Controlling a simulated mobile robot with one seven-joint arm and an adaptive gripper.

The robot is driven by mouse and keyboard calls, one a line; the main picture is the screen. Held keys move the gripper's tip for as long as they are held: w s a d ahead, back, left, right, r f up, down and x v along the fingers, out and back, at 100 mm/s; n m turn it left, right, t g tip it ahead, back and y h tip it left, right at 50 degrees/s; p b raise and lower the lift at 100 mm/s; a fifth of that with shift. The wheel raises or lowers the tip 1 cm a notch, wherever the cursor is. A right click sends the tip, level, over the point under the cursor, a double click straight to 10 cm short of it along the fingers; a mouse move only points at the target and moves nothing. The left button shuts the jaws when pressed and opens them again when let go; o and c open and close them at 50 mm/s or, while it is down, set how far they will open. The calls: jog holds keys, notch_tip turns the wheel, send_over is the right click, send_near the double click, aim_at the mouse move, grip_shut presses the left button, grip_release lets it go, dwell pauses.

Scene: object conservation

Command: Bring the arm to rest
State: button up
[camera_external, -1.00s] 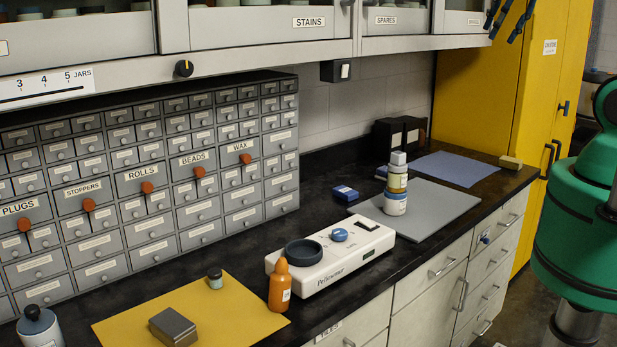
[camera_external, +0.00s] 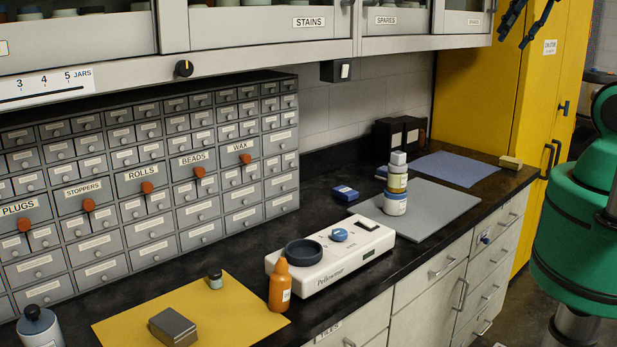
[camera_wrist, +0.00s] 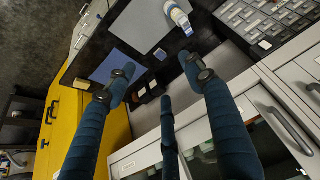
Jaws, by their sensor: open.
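My gripper (camera_external: 513,38) shows at the top right of the external view, in front of the yellow cabinet (camera_external: 485,95) and high above the counter. Only its dark fingers are in the picture there; the rest is cut off by the top edge. In the wrist view, my gripper (camera_wrist: 155,75) has its blue-grey fingers spread wide apart, with nothing between them. It is open and empty, touching nothing that I can see. My green arm body (camera_external: 585,220) stands at the right edge.
The black counter (camera_external: 330,215) holds a stack of jars (camera_external: 396,190) on a grey mat (camera_external: 440,215), a white device (camera_external: 325,270), an orange bottle (camera_external: 279,285) and a yellow mat (camera_external: 235,310). Wall cupboards (camera_external: 400,45) overhang the counter. A drawer bank (camera_external: 150,185) stands behind.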

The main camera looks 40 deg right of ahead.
notch_tip(320, 180, down, 14)
jog(key=b, duration=1.3)
jog(key=shift+f+b, duration=0.15)
jog(key=shift+b, duration=0.15)
